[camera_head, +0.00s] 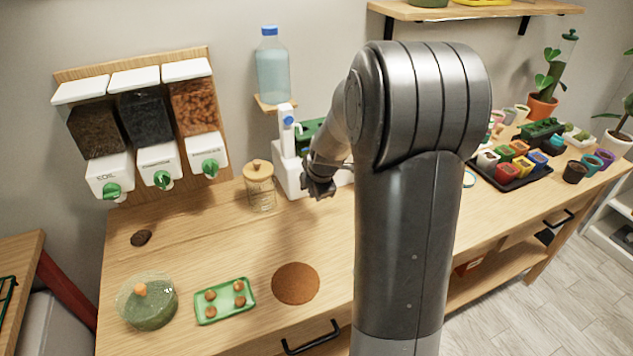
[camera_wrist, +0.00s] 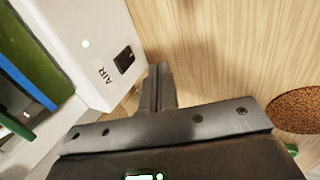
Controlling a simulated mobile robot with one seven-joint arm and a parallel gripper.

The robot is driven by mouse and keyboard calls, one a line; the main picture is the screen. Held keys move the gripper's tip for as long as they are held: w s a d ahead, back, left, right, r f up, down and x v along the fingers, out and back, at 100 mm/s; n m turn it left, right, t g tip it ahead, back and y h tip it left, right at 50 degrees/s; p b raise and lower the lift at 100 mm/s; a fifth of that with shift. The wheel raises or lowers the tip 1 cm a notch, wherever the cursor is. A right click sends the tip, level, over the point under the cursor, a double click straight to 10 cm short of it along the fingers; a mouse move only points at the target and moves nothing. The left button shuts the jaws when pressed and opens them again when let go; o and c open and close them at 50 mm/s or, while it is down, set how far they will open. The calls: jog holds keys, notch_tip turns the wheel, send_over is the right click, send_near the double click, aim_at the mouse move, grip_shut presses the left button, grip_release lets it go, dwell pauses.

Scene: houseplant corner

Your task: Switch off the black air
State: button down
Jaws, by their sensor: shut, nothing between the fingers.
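The black AIR switch (camera_wrist: 124,59) sits on the front of a white device (camera_wrist: 85,35), beside the printed label AIR. A small pale light (camera_wrist: 86,44) shows on the same face. In the head view the white device (camera_head: 287,172) stands at the back of the bench, partly hidden by my arm. My gripper (camera_head: 318,190) is in front of it. In the wrist view my gripper (camera_wrist: 158,82) is shut and empty, its fingertips just beside the switch. I cannot tell whether they touch it. The switch is not visible in the head view.
A lidded jar (camera_head: 260,188) stands left of my gripper. A blue-capped bottle (camera_head: 272,70) is above the device. A green tray (camera_head: 225,301), a brown round mat (camera_head: 296,284) and a glass dish (camera_head: 147,303) lie at the front. Small pots (camera_head: 510,170) fill the right side.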

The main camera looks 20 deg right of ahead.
jog(key=shift+x, duration=0.85)
jog(key=w, duration=0.2)
jog(key=shift+w+r, duration=0.2)
jog(key=shift+w, duration=0.1)
jog(key=shift+w+r, duration=0.15)
jog(key=shift+w, duration=0.5)
jog(key=shift+w, duration=0.1)
jog(key=shift+w, duration=0.3)
jog(key=shift+s, duration=0.1)
jog(key=shift+r, duration=0.15)
jog(key=shift+r, duration=0.7)
